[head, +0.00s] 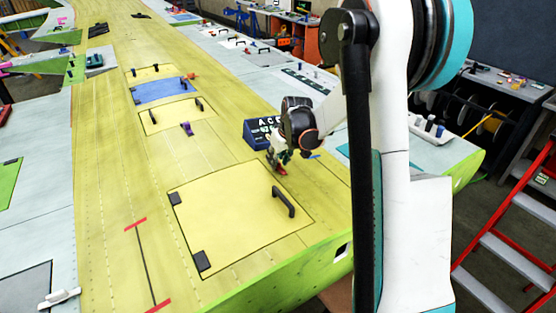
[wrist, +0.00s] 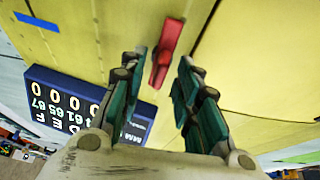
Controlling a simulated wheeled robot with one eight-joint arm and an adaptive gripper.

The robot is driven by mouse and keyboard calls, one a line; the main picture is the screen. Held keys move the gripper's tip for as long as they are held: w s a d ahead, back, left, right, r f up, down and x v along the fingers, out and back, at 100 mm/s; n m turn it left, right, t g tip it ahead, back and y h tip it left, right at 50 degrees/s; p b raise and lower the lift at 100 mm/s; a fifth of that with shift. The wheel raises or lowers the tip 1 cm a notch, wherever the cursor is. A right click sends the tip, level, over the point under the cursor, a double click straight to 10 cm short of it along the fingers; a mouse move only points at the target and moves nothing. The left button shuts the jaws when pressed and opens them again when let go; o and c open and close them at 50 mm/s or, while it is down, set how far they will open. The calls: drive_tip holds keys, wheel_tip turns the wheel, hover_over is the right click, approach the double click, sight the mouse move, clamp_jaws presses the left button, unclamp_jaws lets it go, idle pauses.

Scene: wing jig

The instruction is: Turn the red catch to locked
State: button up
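The red catch (wrist: 166,50) shows in the wrist view as a narrow red bar on the yellow wing skin, beside a dark panel seam. My gripper (wrist: 161,68) is open, with one green-padded finger on each side of the catch in the picture. Gaps show between the catch and both fingers; I cannot tell how far the fingertips are above the skin. In the head view my gripper (head: 277,160) points down at the red catch (head: 282,171), by the far edge of a yellow hatch panel (head: 235,215). The gripper partly hides the catch there.
A dark blue box with white letters and digits (head: 257,133) stands close beside my gripper; it also shows in the wrist view (wrist: 62,100). The hatch has a black handle (head: 284,202). A purple item (head: 187,129) lies further left. A red ladder (head: 510,215) stands at right.

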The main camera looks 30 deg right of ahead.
drive_tip(key=shift+f, duration=0.1)
clamp_jaws()
drive_tip(key=shift+a+m, duration=0.1)
drive_tip(key=shift+m, duration=0.2)
drive_tip(key=m+b, duration=0.1)
drive_tip(key=m+h, duration=0.1)
drive_tip(key=shift+w+a+f+m+b, duration=0.1)
drive_tip(key=shift+a+m+b, duration=0.05)
drive_tip(key=shift+m+b, duration=0.25)
drive_tip(key=m+h+b, duration=0.1)
drive_tip(key=m, duration=0.2)
drive_tip(key=shift+a+m+g+h, duration=0.1)
drive_tip(key=shift+m+g+h, duration=0.2)
drive_tip(key=shift+h, duration=0.1)
drive_tip(key=m, duration=0.1)
drive_tip(key=m+g+h+b, duration=0.1)
drive_tip(key=m, duration=0.3)
drive_tip(key=shift+w+a, duration=0.15)
drive_tip(key=shift+w, duration=0.1)
drive_tip(key=m+g, duration=0.1)
drive_tip(key=m, duration=0.2)
drive_tip(key=m+g+b, duration=0.1)
drive_tip(key=m, duration=0.1)
drive_tip(key=shift+w+m+g+h, duration=0.15)
drive_tip(key=shift+m+g+h, duration=0.15)
drive_tip(key=shift+m+h, duration=0.1)
